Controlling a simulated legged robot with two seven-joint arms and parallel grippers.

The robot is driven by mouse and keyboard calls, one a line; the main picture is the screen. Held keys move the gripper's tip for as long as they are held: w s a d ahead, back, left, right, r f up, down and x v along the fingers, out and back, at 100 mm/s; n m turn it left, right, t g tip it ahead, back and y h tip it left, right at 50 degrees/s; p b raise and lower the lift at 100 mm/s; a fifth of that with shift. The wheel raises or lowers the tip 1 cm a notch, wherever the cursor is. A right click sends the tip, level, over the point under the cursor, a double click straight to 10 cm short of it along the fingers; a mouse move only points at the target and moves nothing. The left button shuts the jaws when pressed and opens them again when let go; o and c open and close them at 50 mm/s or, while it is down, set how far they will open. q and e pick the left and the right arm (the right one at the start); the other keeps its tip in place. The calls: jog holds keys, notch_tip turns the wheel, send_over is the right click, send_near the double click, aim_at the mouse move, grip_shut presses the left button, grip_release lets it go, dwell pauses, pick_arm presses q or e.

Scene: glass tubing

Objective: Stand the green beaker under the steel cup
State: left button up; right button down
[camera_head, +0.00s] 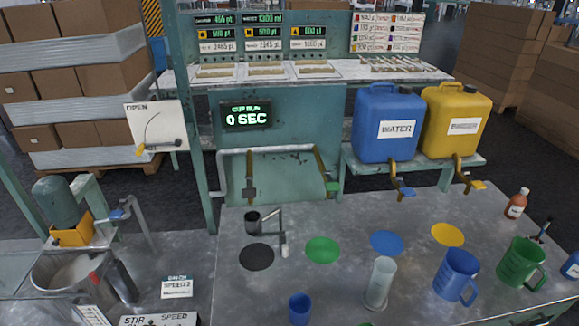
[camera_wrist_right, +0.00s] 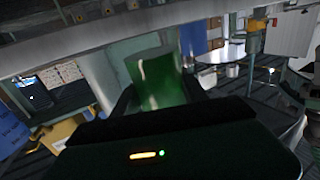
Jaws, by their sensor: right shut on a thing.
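The green beaker (camera_wrist_right: 156,80) is between the dark fingers of my right gripper (camera_wrist_right: 158,98) in the right wrist view. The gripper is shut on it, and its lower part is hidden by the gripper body. A small dark metal cup (camera_head: 252,222), which looks like the steel cup, is held on a bracket above the table in the head view. A black disc (camera_head: 257,256) lies on the table below and in front of it. Neither gripper shows clearly in the head view.
Green (camera_head: 323,249), blue (camera_head: 387,242) and yellow (camera_head: 447,234) discs lie to the right. A clear cylinder (camera_head: 381,283), a blue beaker (camera_head: 300,308), a blue jug (camera_head: 456,275) and a green jug (camera_head: 521,262) stand nearer the front. A pipe frame (camera_head: 265,150) rises behind.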

jog(key=shift+s+a+f+y, duration=0.2)
jog(key=shift+a+y, duration=0.1)
jog(key=shift+a, duration=0.25)
jog(key=shift+d, duration=0.15)
